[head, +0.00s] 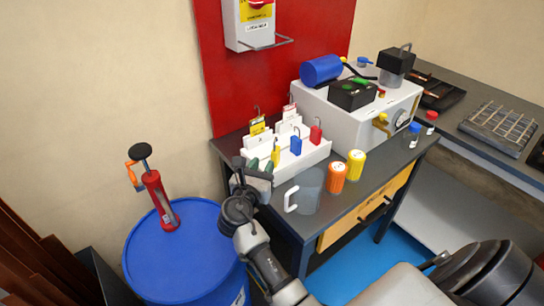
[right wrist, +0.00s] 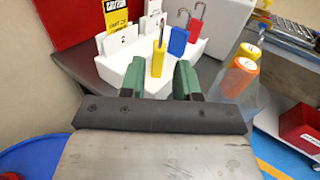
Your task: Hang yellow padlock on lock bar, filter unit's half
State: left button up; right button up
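The yellow padlock (head: 276,155) stands with its shackle up at the front of a white rack (head: 312,158), left of a blue padlock (head: 296,145) and a red padlock (head: 316,131). My right gripper (head: 264,164) is open in front of the rack. In the right wrist view the yellow padlock (right wrist: 158,60) shows beyond and between the green fingertips (right wrist: 160,80), with nothing held. The lock bar (head: 268,45) is a grey wire bar under the grey switch box (head: 247,22) on the red panel. Which half belongs to the filter unit I cannot tell. My left gripper is not in view.
A clear mug (head: 306,190), an orange pot (head: 337,178) and a yellow pot (head: 355,164) stand right of my gripper. Tags (head: 257,126) stand in the rack. A blue drum (head: 185,250) bearing a red pump is at left. A grey machine (head: 345,118) stands behind right.

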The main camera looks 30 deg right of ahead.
jog(key=shift+s+a, duration=0.2)
